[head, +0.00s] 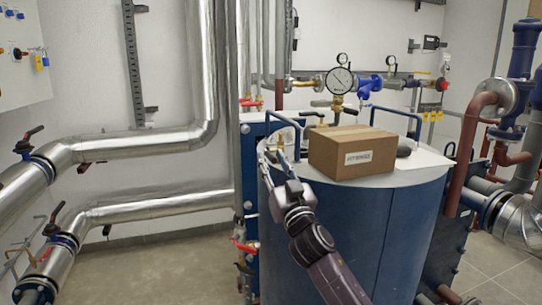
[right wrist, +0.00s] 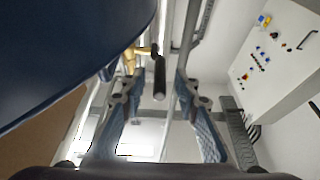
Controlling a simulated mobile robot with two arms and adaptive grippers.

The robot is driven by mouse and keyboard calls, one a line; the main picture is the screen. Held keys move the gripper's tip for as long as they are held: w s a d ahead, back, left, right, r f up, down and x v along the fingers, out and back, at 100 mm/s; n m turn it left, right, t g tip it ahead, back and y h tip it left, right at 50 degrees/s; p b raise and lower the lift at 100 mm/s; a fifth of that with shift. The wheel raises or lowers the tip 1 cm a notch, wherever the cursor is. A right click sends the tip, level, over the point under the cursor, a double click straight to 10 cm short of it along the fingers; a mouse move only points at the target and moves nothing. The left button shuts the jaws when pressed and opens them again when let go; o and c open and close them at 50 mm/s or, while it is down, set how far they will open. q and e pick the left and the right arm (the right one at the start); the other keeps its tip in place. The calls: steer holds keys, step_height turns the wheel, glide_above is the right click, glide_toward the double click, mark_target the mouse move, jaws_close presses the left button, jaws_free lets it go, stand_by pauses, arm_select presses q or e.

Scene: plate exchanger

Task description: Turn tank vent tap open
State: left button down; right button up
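The blue tank (head: 395,235) stands in the middle of the head view with a pale top. A small brass tap (head: 281,140) is at the tank's left top edge, partly hidden by my right gripper (head: 280,156). In the right wrist view the brass tap body (right wrist: 133,58) has a dark lever handle (right wrist: 159,78). The lever shows between the two fingers of my right gripper (right wrist: 158,84). These fingers are open, with gaps visible on both sides of the lever; I cannot tell how far beyond the tips it is. My left gripper is out of view.
A cardboard box (head: 352,152) sits on the tank top, right of my right gripper. Blue handrails (head: 397,108) rise from the top. A pressure gauge (head: 340,80) is behind. Silver pipes (head: 140,146) run at left; the floor (head: 150,270) there is clear.

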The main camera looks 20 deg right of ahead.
steer(key=shift+w+r, duration=0.25)
steer(key=shift+w, duration=0.45)
jaws_close()
